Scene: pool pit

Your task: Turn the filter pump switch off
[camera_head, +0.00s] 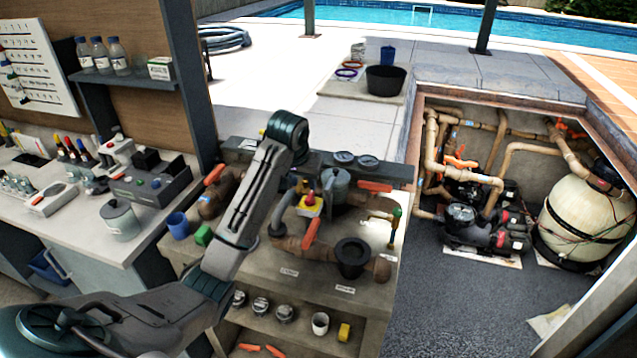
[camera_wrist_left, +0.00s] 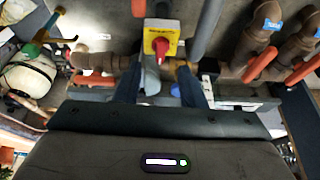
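The filter pump switch is a yellow box with a red knob. In the head view the switch (camera_head: 309,206) stands on the pipework of the bench, just right of my left arm. In the left wrist view the switch (camera_wrist_left: 160,41) is upper centre, and its red knob points roughly up and down in the picture. My left gripper (camera_wrist_left: 159,72) has its two dark fingers spread, one to each side below the switch, with nothing between them. I cannot tell if they touch the box. In the head view my arm largely hides this gripper. My right gripper is not in view.
Orange-handled valves (camera_head: 311,232), brown pipes and a black cup (camera_head: 352,258) crowd the bench around the switch. Gauges (camera_head: 368,162) stand behind. A blue cup (camera_head: 178,225) and green block (camera_head: 203,235) are at the left. The pump pit with a tank (camera_head: 582,222) lies right.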

